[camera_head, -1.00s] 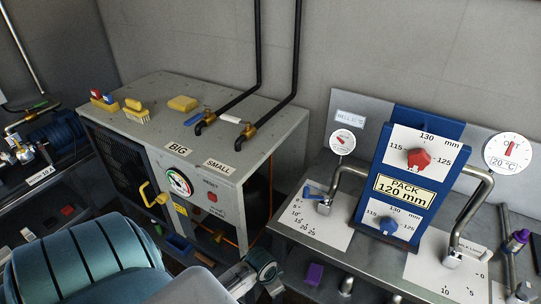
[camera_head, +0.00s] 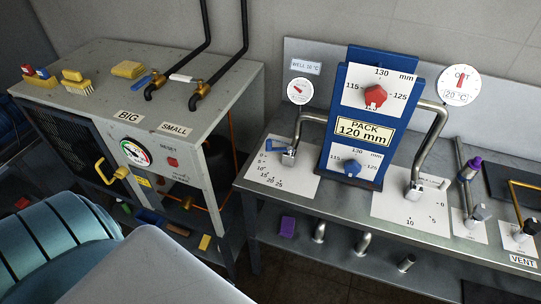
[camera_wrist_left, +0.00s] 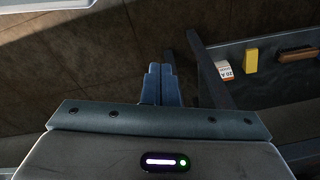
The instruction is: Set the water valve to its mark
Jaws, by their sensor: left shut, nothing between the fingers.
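A valve with a blue lever (camera_head: 280,150) stands on a white dial plate (camera_head: 290,180) at the left end of the steel bench; the plate's marks run up to 25. A bent pipe rises from it behind the blue pack. A sign reading WELL 10 °C (camera_head: 306,67) and a round gauge (camera_head: 300,90) are above it. A second valve (camera_head: 414,190) stands on another plate (camera_head: 400,220) to the right. My left gripper (camera_wrist_left: 160,85) is shut and empty, pointing over the dark floor in the left wrist view, away from the valves. My right gripper is not in view.
A blue stand (camera_head: 353,125) marked PACK 120 mm, with red and blue knobs, stands between the valves. The OUT gauge (camera_head: 459,86) reads near a 20 °C label. A grey machine (camera_head: 190,120) is on the left. Pipe stubs jut below the bench (camera_head: 440,245).

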